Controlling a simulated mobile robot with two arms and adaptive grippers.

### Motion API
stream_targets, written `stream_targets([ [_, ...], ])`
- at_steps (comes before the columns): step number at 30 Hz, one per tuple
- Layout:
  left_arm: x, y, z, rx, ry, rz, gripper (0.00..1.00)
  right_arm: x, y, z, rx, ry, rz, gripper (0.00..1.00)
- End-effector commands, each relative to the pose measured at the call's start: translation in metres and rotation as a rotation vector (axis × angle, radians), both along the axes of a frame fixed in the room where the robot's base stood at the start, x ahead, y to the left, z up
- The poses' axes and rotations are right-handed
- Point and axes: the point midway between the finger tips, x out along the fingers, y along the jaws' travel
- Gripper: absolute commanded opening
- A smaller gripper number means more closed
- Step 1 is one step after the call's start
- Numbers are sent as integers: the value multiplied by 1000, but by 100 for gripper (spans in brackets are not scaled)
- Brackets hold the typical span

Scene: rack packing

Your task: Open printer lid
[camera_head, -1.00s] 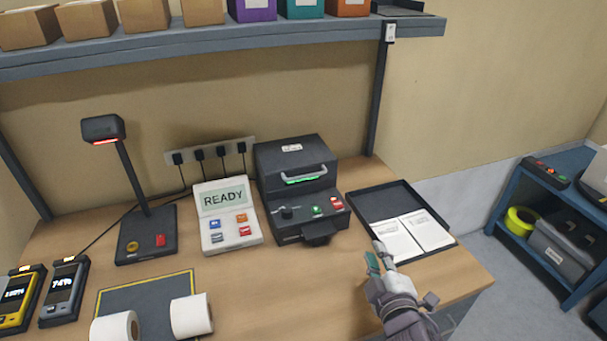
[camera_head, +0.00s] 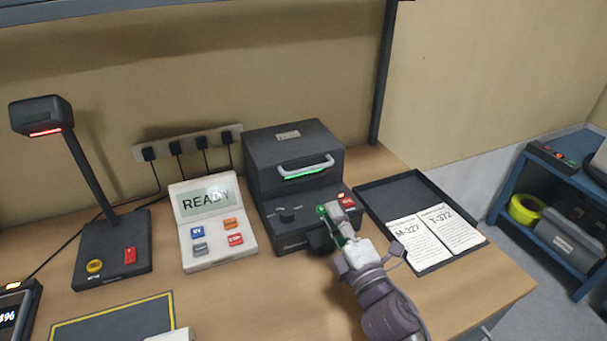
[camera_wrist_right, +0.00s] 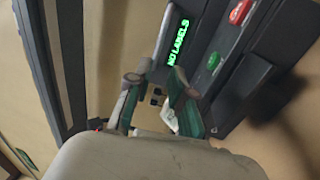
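The printer (camera_head: 265,160) is a dark box on the desk, with its lid (camera_head: 290,142) down. A light grey handle (camera_head: 305,165) runs across the lid's front, above a green-lit strip. In the right wrist view the printer's display (camera_wrist_right: 178,42) reads NO LABELS in green. My right gripper (camera_head: 334,208) is in front of the printer's control panel, below and right of the handle. Its green-padded fingers (camera_wrist_right: 158,105) stand apart with nothing between them, and part of the panel is hidden behind them. My left gripper is not in view.
A terminal reading READY (camera_head: 215,225) and a lamp-like scanner (camera_head: 110,240) stand left of the printer. A black tray (camera_head: 385,187) with two printed cards (camera_head: 437,235) lies to its right. The power strip (camera_head: 187,140) is on the wall behind.

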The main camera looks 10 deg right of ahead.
Motion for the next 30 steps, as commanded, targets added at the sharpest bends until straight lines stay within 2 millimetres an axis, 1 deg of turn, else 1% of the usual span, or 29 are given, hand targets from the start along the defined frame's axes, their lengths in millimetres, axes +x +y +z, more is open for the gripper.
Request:
stream_targets([
  [1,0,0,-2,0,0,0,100,2,0,-2,0,-1,0,22],
  [5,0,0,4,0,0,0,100,14,3,4,2,-2,-1,22],
  [8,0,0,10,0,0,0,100,31,6,9,1,-2,-1,22],
  [15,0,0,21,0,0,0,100,82,16,18,2,-2,-2,22],
  [18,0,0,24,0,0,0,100,100,19,21,2,-2,-1,22],
  [21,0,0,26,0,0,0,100,115,22,22,2,0,-2,22],
  [25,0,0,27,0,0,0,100,127,24,24,1,0,-2,22],
  [30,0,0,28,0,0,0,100,133,26,24,1,1,-1,22],
])
